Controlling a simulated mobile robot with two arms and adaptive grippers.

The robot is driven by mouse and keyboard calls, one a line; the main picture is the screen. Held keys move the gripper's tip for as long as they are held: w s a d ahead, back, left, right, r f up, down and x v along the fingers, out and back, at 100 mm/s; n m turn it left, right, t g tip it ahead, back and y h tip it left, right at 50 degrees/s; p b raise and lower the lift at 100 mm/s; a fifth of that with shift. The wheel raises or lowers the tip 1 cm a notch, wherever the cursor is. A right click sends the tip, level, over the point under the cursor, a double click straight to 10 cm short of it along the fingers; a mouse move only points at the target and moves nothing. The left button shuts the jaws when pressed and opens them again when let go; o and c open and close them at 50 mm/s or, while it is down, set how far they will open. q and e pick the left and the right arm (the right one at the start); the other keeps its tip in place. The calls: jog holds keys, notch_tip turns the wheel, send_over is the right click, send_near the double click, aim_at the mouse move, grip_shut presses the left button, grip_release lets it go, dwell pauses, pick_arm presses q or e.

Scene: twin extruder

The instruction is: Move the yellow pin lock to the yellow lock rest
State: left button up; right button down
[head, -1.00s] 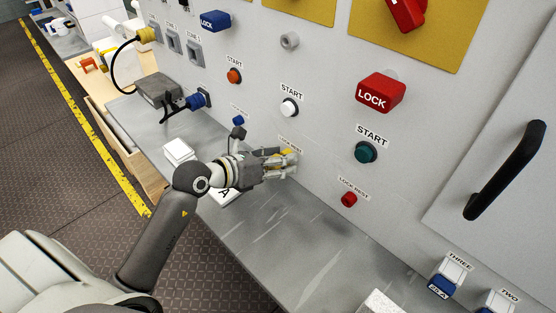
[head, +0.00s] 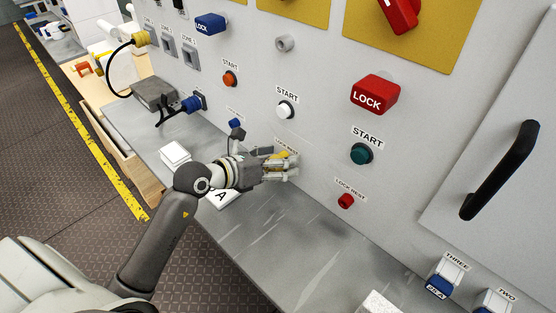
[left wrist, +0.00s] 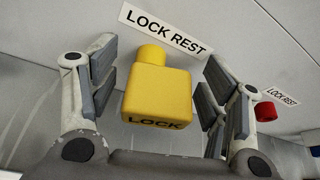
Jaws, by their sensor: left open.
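The yellow pin lock (left wrist: 157,95), a block marked LOCK, sits between the fingers of my left gripper (left wrist: 160,75) in the left wrist view. The gripper is open, with a gap on each side of the lock. A yellow round part (left wrist: 151,55) shows at the lock's wall end, just under a LOCK REST label (left wrist: 173,29); I cannot tell whether it is the lock's pin or the rest. In the head view my left gripper (head: 281,168) is at the panel and hides most of the yellow lock (head: 283,156). My right gripper is not in view.
A red lock (head: 374,95) and a blue lock (head: 210,24) are on the panel. A red rest (head: 346,201) is right of my gripper and a blue rest (head: 235,123) is left. A bare grey peg (head: 285,44) is above. The grey ledge (head: 290,240) below is mostly clear.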

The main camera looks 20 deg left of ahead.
pick_arm(q)
jog(key=shift+s, duration=0.1)
jog(key=v, duration=1.2)
dwell(0.4)
